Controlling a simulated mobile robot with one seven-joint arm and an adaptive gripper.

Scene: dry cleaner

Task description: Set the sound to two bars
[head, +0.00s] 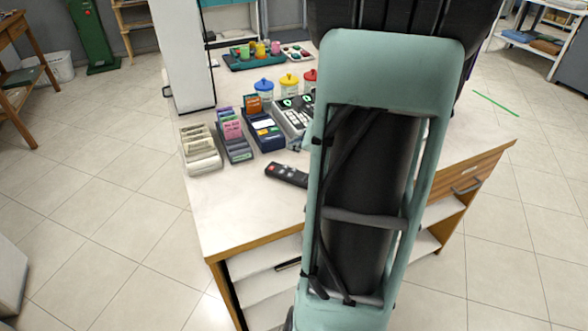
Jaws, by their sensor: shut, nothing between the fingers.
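A dark remote control (284,173) with a red button and several pale buttons lies on the white counter top, just left of my arm. Its right end reaches close to the arm, and I cannot tell whether part of it is hidden. A grey device (293,116) with green-lit parts stands farther back, partly covered by my arm. No sound bars can be read in this view. My arm in its teal cover fills the middle right of the picture. My gripper does not show.
The white counter (232,215) has free room at its front left. Lidded jars (289,83) and a teal tray (240,65) stand behind. A white column (184,50) rises at the back left.

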